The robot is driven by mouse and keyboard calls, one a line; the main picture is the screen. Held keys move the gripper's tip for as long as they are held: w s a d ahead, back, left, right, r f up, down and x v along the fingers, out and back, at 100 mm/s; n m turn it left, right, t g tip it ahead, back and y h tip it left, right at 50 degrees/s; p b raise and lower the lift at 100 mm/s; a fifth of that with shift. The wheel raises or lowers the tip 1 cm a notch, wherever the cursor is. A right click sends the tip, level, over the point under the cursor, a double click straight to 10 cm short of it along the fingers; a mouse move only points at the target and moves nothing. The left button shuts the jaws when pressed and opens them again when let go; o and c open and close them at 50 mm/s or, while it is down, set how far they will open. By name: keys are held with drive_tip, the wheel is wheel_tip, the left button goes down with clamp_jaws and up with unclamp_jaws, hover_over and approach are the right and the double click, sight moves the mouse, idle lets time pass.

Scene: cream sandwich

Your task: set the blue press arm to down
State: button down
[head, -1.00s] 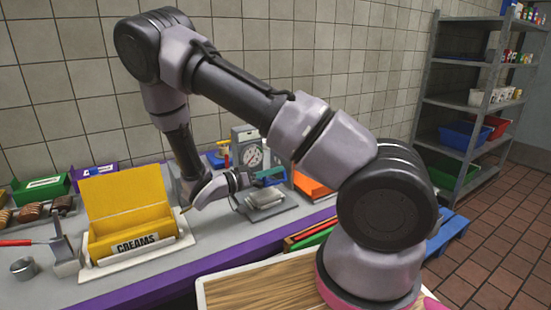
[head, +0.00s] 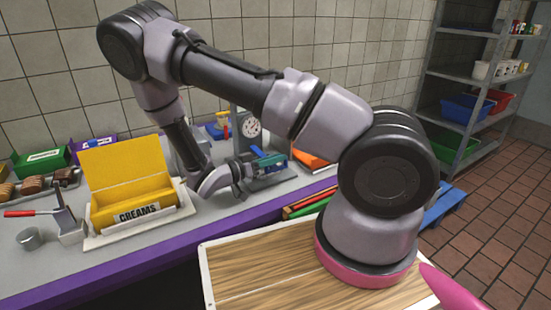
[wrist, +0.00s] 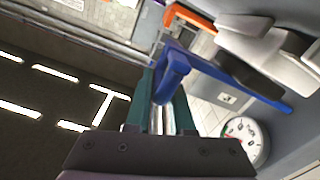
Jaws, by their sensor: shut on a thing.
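The blue press arm (wrist: 235,80) crosses the wrist view as a long bar with a short upright handle. My gripper (wrist: 165,98) has its teal fingers on either side of that handle, shut on it. In the head view my gripper (head: 274,162) is low in front of the press, and a bit of the blue arm (head: 257,151) shows just above it. The press has a round dial (head: 249,127), also seen in the wrist view (wrist: 243,140). My wrist and fingers hide part of the press base.
A yellow creams box (head: 127,180) stands open left of the press. An orange item (head: 310,160) lies right of the press. A small metal pot (head: 30,239) and red-handled tool (head: 18,213) are at far left. The counter's purple front edge (head: 130,285) is nearer me.

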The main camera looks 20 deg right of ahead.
drive_tip(key=shift+s, duration=0.15)
drive_tip(key=c, duration=0.8)
unclamp_jaws()
drive_tip(key=shift+c, duration=0.2)
drive_tip(key=shift+a, duration=0.35)
drive_tip(key=s+a, duration=0.2)
drive_tip(key=a, duration=0.8)
